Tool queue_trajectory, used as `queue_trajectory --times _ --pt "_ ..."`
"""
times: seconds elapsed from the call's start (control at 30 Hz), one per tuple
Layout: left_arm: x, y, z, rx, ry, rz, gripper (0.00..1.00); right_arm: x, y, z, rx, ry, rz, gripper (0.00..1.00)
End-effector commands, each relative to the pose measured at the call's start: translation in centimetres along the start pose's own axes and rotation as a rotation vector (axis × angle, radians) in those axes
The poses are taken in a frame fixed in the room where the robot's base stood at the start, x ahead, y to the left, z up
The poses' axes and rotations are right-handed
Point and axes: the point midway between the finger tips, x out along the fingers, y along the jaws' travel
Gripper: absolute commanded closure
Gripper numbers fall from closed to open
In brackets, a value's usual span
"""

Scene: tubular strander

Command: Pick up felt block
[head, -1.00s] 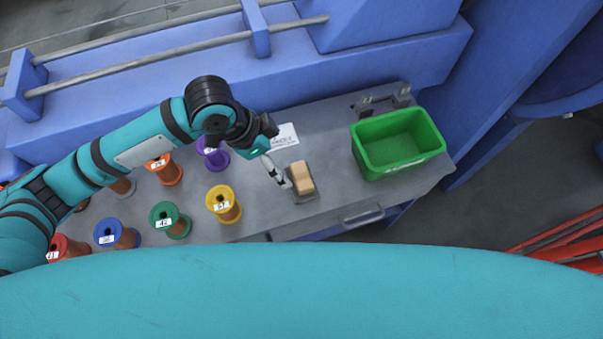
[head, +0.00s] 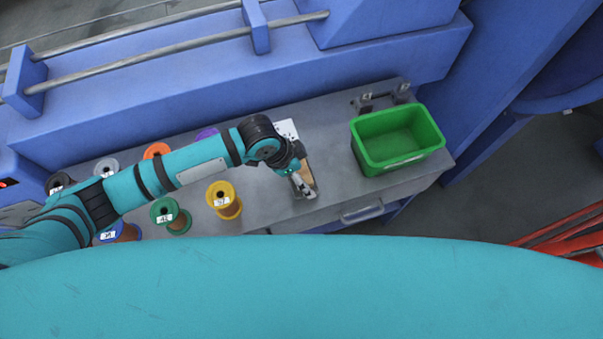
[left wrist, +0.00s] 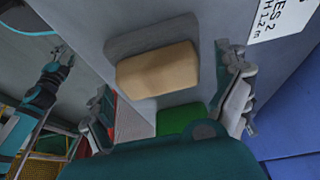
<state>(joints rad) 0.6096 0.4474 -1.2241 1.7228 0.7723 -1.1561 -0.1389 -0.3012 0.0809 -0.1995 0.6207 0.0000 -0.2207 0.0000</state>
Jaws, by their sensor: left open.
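The tan felt block (head: 310,174) lies on a small grey pad on the bench, left of the green bin (head: 428,150). In the head view my left gripper (head: 302,186) is over it and hides much of it. In the left wrist view the felt block (left wrist: 158,70) shows whole. My left gripper (left wrist: 166,82) is open, with one finger on each side of the block in the picture. I cannot tell how high the fingers are above it. A teal arm at the left of the wrist view looks like my right arm, its small gripper (left wrist: 62,58) unclear.
Several wire spools, such as the yellow one (head: 223,200) and the green one (head: 170,215), stand left of the block. A white printed card (head: 287,130) lies behind it. A drawer handle (head: 362,213) is on the bench front. Blue machine housing rises behind.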

Motion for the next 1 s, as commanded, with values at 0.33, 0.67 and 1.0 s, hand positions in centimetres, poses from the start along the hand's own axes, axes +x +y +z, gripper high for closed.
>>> queue_trajectory --times 0.33,0.67,1.0 --pt "0.03 0.0 0.01 0.0 0.0 0.0 0.2 0.0 -0.05 0.26 0.0 -0.004 -0.001 0.6" --pt "0.02 0.0 0.02 0.0 0.0 0.0 0.57 0.01 -0.02 0.05 -0.001 -0.001 0.0 0.6" --pt "-0.32 -0.02 -0.15 0.0 0.0 0.0 0.58 0.06 -0.02 -0.07 -0.001 0.002 0.0 0.6"
